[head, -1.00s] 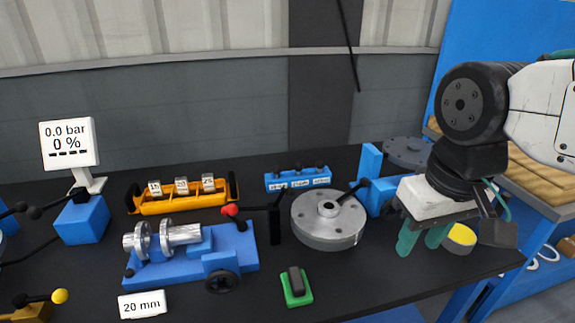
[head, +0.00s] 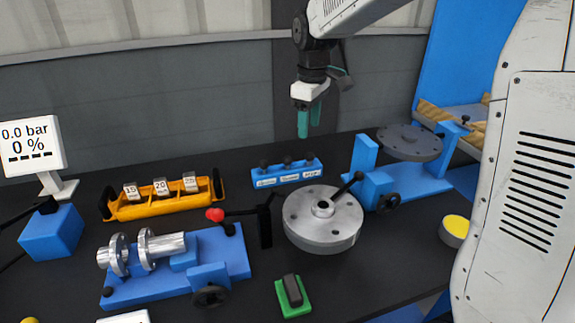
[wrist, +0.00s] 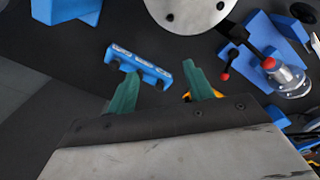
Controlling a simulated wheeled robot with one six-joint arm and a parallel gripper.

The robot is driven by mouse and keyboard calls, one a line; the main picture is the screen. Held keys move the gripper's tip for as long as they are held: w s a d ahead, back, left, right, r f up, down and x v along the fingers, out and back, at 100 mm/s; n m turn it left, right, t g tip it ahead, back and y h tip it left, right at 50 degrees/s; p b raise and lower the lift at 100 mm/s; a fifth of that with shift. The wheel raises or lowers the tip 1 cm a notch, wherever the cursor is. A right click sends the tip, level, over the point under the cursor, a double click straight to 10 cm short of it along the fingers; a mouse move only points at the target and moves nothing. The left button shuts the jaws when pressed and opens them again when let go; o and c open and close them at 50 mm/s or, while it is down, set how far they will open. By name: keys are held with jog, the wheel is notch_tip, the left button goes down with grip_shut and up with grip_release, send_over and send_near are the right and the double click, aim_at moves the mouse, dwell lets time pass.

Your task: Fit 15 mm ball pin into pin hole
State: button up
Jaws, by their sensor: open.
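My gripper (head: 308,122) is open and empty, raised above the back of the bench with its green fingers pointing down. The blue rack (head: 288,175) with three black-knobbed pins (head: 287,163) stands below it. Its labels are too small to read, so I cannot tell which pin is 15 mm. In the wrist view the rack (wrist: 138,66) lies between the fingertips (wrist: 160,88), apart from them. The silver flanged shell (head: 165,244) lies on a blue fixture (head: 235,262) at front left. I cannot make out which hole is the pin hole.
An orange tray (head: 145,211) with numbered blocks stands left of the rack. A grey round plate (head: 322,233) with a black handle, a blue clamp stand (head: 373,188) and a green block (head: 292,308) stand nearby. A display (head: 33,145) is far left.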

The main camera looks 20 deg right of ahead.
aim_at(287, 157)
jog(key=w+f+n, duration=0.1)
jog(key=w+f, duration=0.3)
jog(key=w, duration=0.1)
jog(key=w+a+f+n, duration=0.1)
jog(key=w+f+n, duration=0.1)
jog(key=w+f, duration=0.3)
jog(key=w+f+n, duration=0.1)
jog(key=w+f, duration=0.3)
jog(key=w, duration=0.1)
jog(key=shift+a+f+n, duration=0.15)
jog(key=shift+a+n, duration=0.15)
jog(key=shift+a, duration=0.1)
notch_tip(287, 157, down, 3)
jog(key=shift+w+r, duration=0.15)
jog(key=shift+r, duration=0.05)
jog(key=f, duration=0.3)
jog(key=d+f, duration=0.1)
jog(key=f, duration=0.1)
jog(key=shift+w+f, duration=0.2)
jog(key=shift+f, duration=0.1)
jog(key=c, duration=1.1)
